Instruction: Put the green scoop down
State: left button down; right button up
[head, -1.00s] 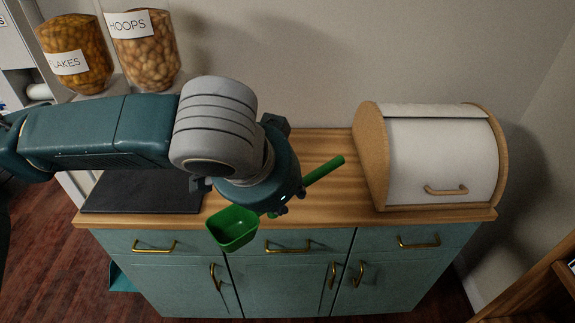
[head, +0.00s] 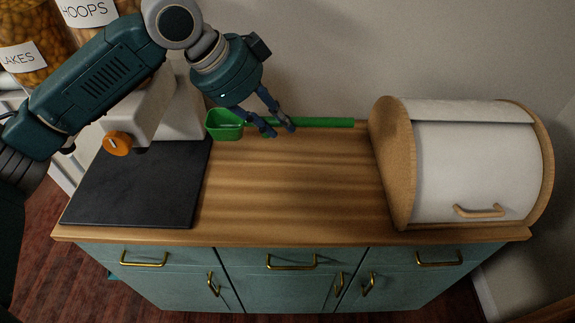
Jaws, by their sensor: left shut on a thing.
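The green scoop (head: 325,122) is at the back of the wooden counter, close to the wall. Its cup (head: 222,124) points left and its long handle points right, towards the bread bin. My left gripper (head: 281,131) is shut on the scoop's handle near the cup, with its fingers pointing down. I cannot tell whether the scoop touches the counter (head: 285,195) or hangs slightly above it. My right gripper is not in view.
A white bread bin (head: 470,165) with wooden sides stands on the right of the counter. A black mat (head: 140,190) lies on the left. Cereal dispensers (head: 22,50) stand at the back left. The counter's middle is clear.

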pick_arm(q)
jog(key=f, duration=0.9)
jog(key=s+f+p, duration=0.1)
jog(key=f, duration=0.3)
jog(key=shift+f, duration=0.3)
jog(key=shift+s+f, duration=0.1)
jog(key=shift+f, duration=0.35)
notch_tip(320, 180, down, 4)
jog(key=shift+f+p, duration=0.1)
jog(key=shift+p, duration=0.25)
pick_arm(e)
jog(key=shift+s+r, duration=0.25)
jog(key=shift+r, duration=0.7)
pick_arm(q)
jog(key=c, duration=1.5)
grip_release()
jog(key=shift+o, duration=0.2)
